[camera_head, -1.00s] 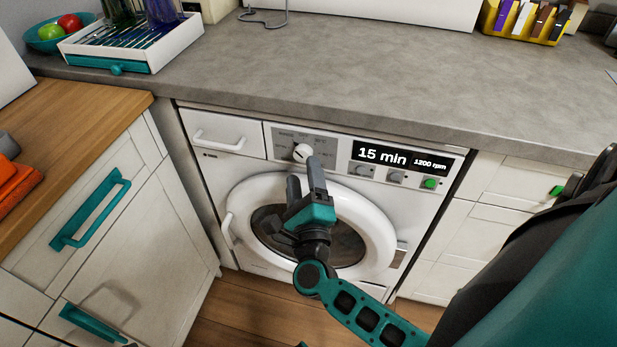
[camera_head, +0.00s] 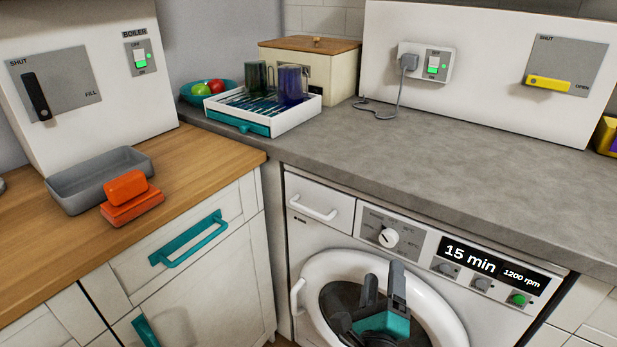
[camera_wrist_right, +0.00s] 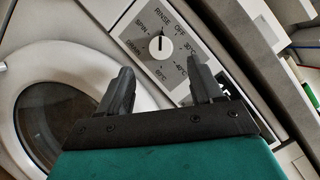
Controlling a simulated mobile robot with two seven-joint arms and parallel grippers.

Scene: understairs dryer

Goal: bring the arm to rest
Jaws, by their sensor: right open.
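My right gripper (camera_head: 384,290) is open and empty, in front of the round door of the white washing machine (camera_head: 330,236). Its two dark fingers also show in the right wrist view (camera_wrist_right: 160,85), spread apart with nothing between them. The white program dial (camera_head: 389,238) is above the fingertips and apart from them in the head view. In the right wrist view the dial (camera_wrist_right: 160,46) lies beyond the gap between the fingers, its dark mark pointing up. The display (camera_head: 490,264) reads 15 min and 1200 rpm. My left gripper is not in view.
The grey worktop (camera_head: 430,160) is mostly clear. A white tray (camera_head: 290,121) with glasses and a fruit bowl (camera_head: 206,90) stand at its far left. On the wooden counter (camera_head: 60,240) are a grey basin (camera_head: 80,190) and orange blocks (camera_head: 130,205). A teal handle (camera_head: 190,240) juts from the left cabinet.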

